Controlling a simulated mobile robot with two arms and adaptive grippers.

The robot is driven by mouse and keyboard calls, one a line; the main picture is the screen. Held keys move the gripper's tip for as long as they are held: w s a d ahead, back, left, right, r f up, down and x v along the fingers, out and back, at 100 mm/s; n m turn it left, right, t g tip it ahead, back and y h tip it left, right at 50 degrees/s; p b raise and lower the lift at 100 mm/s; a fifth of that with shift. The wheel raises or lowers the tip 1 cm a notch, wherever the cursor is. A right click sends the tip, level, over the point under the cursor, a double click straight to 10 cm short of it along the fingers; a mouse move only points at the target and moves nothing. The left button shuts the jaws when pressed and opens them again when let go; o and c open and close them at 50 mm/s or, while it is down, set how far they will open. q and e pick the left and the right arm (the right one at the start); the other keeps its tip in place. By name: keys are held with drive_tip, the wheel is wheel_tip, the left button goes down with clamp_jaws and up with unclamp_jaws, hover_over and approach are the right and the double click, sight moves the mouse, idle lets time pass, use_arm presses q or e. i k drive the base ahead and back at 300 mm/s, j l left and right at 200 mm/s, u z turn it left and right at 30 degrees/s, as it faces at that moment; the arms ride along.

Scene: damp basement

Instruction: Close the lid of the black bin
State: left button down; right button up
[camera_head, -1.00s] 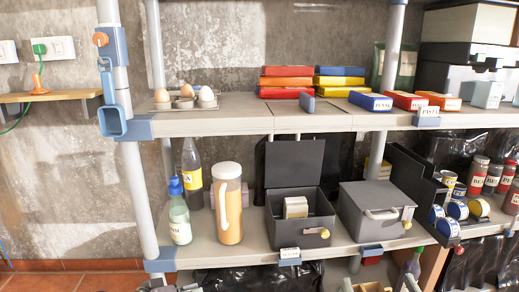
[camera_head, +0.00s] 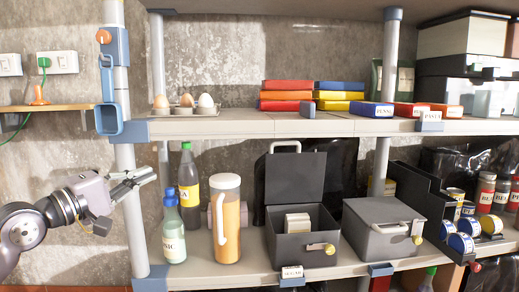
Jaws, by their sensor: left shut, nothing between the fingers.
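The black bin (camera_head: 288,248) stands on the middle shelf with its lid (camera_head: 297,178) raised upright at the back. A pale handle tops the lid, and a gold latch piece sits on the bin's front. A pale block (camera_head: 298,222) lies inside it. My left gripper (camera_head: 146,173) is at the left, in front of the shelf post, shut and empty. It is well apart from the bin, with bottles and a jug between them in the picture. My right gripper is out of view.
A similar bin (camera_head: 382,242) with its lid shut stands just right. Left of the open bin are an orange jug (camera_head: 226,235), a green bottle (camera_head: 173,235) and a dark bottle (camera_head: 189,180). The upper shelf (camera_head: 230,128) lies above the bins.

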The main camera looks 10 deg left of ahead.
sight(297, 177)
drive_tip(key=i+l, duration=0.3)
drive_tip(key=i, duration=0.15)
drive_tip(key=i+l, duration=0.3)
drive_tip(key=i, duration=0.15)
